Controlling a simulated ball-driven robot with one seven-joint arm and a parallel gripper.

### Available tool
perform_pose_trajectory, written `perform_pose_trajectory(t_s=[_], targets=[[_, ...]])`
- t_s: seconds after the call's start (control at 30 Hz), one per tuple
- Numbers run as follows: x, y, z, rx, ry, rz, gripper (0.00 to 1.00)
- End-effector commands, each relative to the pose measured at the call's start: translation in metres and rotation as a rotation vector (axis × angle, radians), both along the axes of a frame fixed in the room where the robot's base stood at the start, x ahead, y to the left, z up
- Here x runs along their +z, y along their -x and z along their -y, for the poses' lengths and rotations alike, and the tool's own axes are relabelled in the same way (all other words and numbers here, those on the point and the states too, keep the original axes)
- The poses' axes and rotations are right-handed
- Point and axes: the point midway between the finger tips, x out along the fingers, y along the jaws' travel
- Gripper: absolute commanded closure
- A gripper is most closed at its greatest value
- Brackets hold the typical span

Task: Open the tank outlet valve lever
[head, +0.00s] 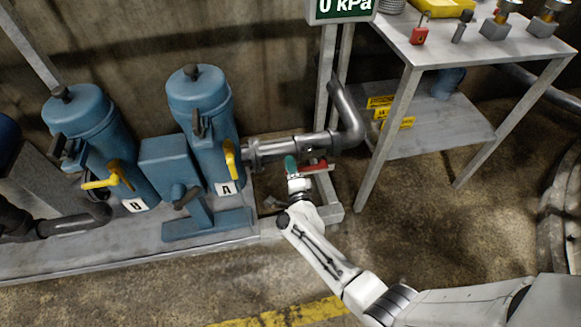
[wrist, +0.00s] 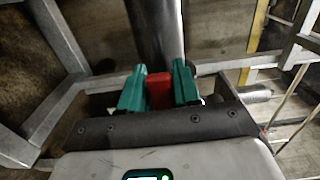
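The red valve lever (head: 316,166) sits on the grey outlet pipe, low beside the blue tank marked A, and points to the right. My gripper (head: 292,166) is at the lever, with a green finger showing in the head view. In the wrist view the lever's red end (wrist: 159,90) lies between the two green fingers of my gripper (wrist: 159,88). They appear to press on it from both sides, with no clear gap. The valve body is mostly hidden by my gripper.
The grey pipe (head: 290,147) bends upward at right. Blue tanks A (head: 205,105) and B (head: 92,125), with yellow levers, stand at left on a metal base. A metal table (head: 470,48) is at right. A display reading 0 kPa (head: 342,8) hangs above. Floor in front is clear.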

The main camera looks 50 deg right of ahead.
Motion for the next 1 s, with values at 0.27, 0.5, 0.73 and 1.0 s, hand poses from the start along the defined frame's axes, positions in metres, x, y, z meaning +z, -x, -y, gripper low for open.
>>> perform_pose_trajectory(t_s=[0.27,0.5,0.73,1.0], targets=[[-0.001,0.0,-0.001,0.001,-0.002,-0.001,0.51],[0.0,0.004,-0.003,0.0,-0.002,0.001,0.51],[0.001,0.034,-0.024,0.003,-0.002,-0.003,0.51],[0.0,0.074,-0.051,0.002,-0.003,-0.002,0.51]])
